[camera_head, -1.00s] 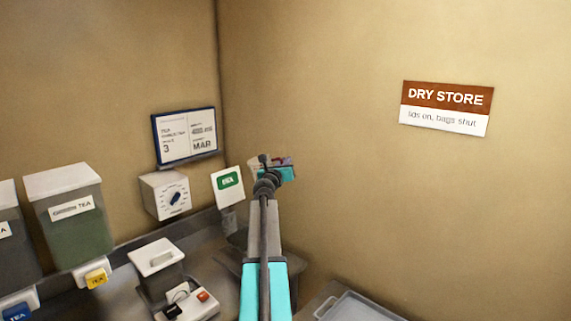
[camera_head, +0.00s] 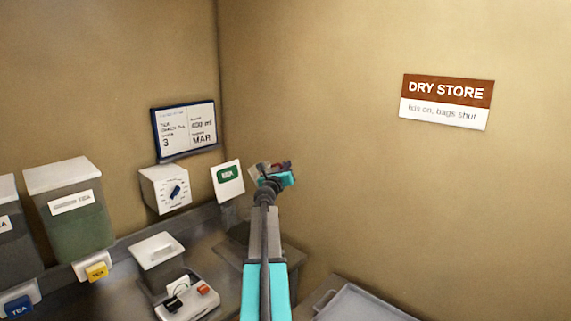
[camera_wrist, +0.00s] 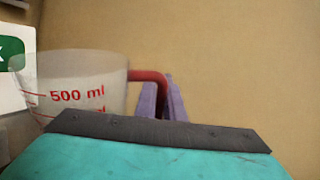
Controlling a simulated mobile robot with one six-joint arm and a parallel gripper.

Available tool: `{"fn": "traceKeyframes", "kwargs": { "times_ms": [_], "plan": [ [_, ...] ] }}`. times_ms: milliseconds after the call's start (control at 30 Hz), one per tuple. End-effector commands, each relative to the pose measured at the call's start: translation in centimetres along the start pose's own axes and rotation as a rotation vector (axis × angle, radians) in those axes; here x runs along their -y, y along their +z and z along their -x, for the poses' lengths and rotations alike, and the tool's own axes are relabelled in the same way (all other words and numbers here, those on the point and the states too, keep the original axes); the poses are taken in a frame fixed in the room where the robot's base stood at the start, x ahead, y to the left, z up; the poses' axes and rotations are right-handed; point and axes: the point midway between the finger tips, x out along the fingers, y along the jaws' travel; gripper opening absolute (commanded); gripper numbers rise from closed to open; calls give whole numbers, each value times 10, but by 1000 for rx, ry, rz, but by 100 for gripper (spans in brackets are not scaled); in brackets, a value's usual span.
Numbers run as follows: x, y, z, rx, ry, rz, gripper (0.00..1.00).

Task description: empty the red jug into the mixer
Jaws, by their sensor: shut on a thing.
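In the wrist view a clear jug (camera_wrist: 90,78) with red volume marks, one reading 500 ml, stands left of centre. Its red handle (camera_wrist: 150,76) reaches to my gripper's purple fingers (camera_wrist: 172,100), which are shut on it. The jug looks close to upright; its lower part is hidden by my gripper body, and I cannot see its contents. In the head view my gripper (camera_head: 278,176) is at the far end of my arm near the wall corner, with only a small reddish bit of the jug showing. I cannot tell for sure which appliance is the mixer.
A white-lidded unit with a red button (camera_head: 203,290) stands on the counter. A grey tray (camera_head: 360,303) lies lower right. The right wall is close.

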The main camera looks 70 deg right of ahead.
Motion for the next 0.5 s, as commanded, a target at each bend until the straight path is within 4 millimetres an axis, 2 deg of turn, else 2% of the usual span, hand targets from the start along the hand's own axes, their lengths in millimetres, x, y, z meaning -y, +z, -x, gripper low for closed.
{"fn": "traceKeyframes", "kwargs": {
  "times_ms": [500],
  "plan": [
    [-10, -30, 2, 21, 0, 106, 0]
  ]
}}
